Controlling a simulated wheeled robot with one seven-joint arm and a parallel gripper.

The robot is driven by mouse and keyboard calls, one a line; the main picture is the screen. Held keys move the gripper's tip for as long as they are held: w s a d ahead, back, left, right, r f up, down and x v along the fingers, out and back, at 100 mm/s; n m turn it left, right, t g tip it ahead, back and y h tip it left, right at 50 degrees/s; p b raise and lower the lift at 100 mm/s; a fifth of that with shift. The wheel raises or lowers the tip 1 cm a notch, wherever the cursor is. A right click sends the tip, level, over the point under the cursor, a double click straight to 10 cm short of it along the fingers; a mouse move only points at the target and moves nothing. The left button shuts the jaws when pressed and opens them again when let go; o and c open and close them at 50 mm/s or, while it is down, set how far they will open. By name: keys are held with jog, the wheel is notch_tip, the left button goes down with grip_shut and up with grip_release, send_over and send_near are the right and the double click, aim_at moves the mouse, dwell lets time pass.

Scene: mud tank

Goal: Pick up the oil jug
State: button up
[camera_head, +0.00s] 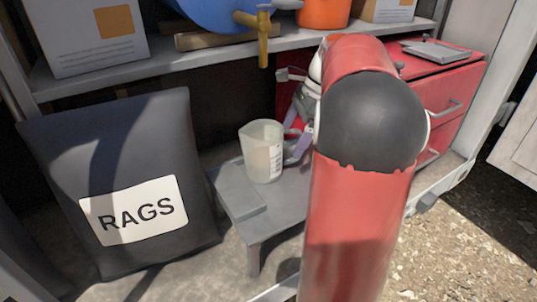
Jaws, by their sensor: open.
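The oil jug (260,152) is a pale, translucent measuring jug with dark markings on its right side. It stands upright on a low grey bench in the middle of the camera_head view. My gripper (291,142) is open, just right of the jug, with its purplish-grey fingers pointing toward the jug's right side. The jug is not lifted. I cannot tell whether a finger touches the jug. My red arm with its black joint hides part of the gripper and the space behind it.
The grey bench (242,193) is low, with clear room at its left front. A red drawer cabinet (455,88) stands right.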

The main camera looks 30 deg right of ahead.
aim_at(266, 133)
jog(key=shift+w+a, duration=0.25)
jog(key=shift+a, duration=0.4)
jog(key=shift+w+a, duration=0.2)
jog(key=shift+a, duration=0.45)
jog(key=a, duration=0.1)
jog(key=w+a, duration=0.1)
jog(key=a+f, duration=0.1)
jog(key=a, duration=0.1)
jog(key=shift+w, duration=0.2)
jog(key=shift+f, duration=0.1)
jog(key=c, duration=1.7)
jog(key=shift+r, duration=0.25)
jog(key=shift+r+p, duration=0.45)
jog(key=shift+p, duration=0.3)
jog(key=shift+r, duration=0.2)
